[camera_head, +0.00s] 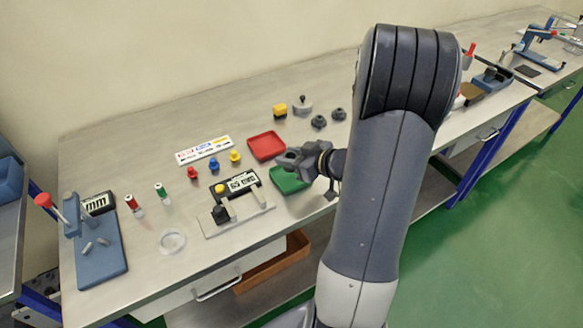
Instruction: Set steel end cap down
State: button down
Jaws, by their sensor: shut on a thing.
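My gripper (288,157) reaches in from the right and is over the bench between the red tray (266,157) and the green tray (303,187). Its jaws are shut on a small grey piece, which I take to be the steel end cap. The jaws mostly hide the piece, and its outline is too small to make out. I cannot tell exactly how high the gripper is above the bench.
Black knobs (319,122) and a yellow piece (280,111) stand behind the trays. A fixture with a gauge (237,184) is left of the green tray. Red, blue and yellow fittings (214,166) stand by a label strip (203,149). A blue press (98,248) is far left.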

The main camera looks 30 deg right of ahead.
jog(key=shift+f, duration=1.85)
jog(key=shift+f+b, duration=0.1)
jog(key=shift+b, duration=0.2)
jog(key=c, duration=0.9)
grip_release()
jog(key=shift+c, duration=0.2)
jog(key=shift+r, duration=0.2)
jog(key=v, duration=1.2)
jog(key=shift+f, duration=0.15)
